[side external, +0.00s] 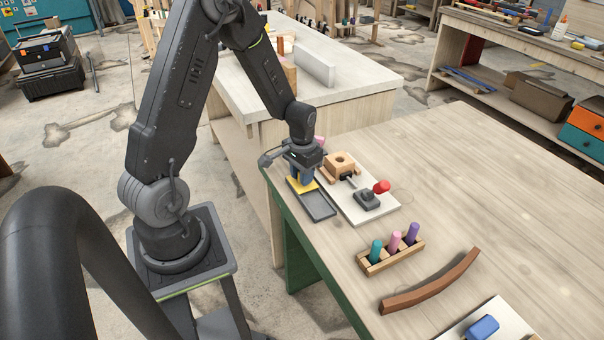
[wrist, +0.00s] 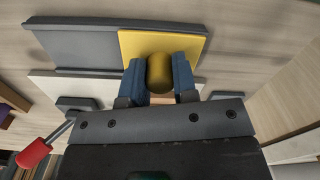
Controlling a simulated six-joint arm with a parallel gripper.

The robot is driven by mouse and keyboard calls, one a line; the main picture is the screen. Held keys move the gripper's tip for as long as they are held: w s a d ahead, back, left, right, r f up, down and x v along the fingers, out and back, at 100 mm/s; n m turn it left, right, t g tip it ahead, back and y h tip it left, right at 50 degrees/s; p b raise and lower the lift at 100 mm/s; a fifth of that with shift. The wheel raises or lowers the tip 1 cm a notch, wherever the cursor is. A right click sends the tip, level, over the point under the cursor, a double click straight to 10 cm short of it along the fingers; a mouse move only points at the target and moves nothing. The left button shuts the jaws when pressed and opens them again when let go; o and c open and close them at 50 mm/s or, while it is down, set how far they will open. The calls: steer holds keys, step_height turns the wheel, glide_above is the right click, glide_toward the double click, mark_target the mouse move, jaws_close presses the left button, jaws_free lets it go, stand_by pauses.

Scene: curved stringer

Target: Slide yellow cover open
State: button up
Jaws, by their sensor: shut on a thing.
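The yellow cover (wrist: 190,44) is a flat yellow plate with a round knob (wrist: 159,72) on it. In the wrist view it lies at the right end of a dark grey tray (wrist: 85,46). In the side view the cover (side external: 302,185) shows at the far end of the tray (side external: 318,206), near the table's left edge, and the near part of the tray is uncovered. My gripper (wrist: 160,76) is shut on the knob, with one blue finger on each side. In the side view my gripper (side external: 302,174) hides most of the knob and part of the cover.
Just right of the tray, a white board (side external: 364,205) carries a wooden block (side external: 341,165) and a red-knobbed clamp (side external: 381,187). A peg rack (side external: 391,256), a curved wooden stringer (side external: 430,285) and a blue block (side external: 482,327) lie nearer. The table's right side is clear.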

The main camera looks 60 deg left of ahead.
mark_target(314, 200)
jaws_close()
steer(key=d, duration=0.6)
steer(key=shift+d, duration=0.4)
steer(key=o, duration=0.7)
jaws_free()
steer(key=shift+r, duration=0.1)
step_height(314, 200, up, 14)
steer(key=shift+f, duration=0.15)
